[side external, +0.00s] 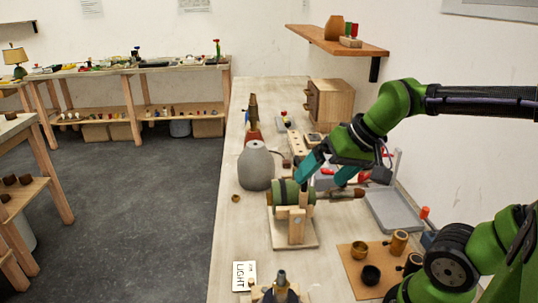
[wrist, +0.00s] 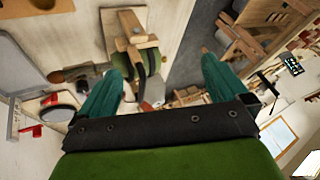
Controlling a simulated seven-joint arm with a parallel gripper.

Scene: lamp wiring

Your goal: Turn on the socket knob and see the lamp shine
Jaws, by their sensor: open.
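A green cylindrical body (side external: 284,193) lies sideways in a wooden cradle (side external: 297,230), with a brown rod-like piece (side external: 347,193) reaching out to its right. The green body also shows between my fingers in the wrist view (wrist: 151,60). My gripper (side external: 320,181) has teal fingers, open and empty, just above and behind the green body's right end. I cannot tell whether a finger touches it. Brass and dark sockets (side external: 398,242) stand on a brown board (side external: 345,272); small knobs seem to stick out of some. I cannot make out a lit bulb.
A grey tray (side external: 394,212) lies on the right. A "LIGHT" card (side external: 244,275) and a dark-tipped fitting (side external: 281,288) are at the front. A small wooden cabinet (side external: 331,103) is at the back. The bench's left strip is mostly clear.

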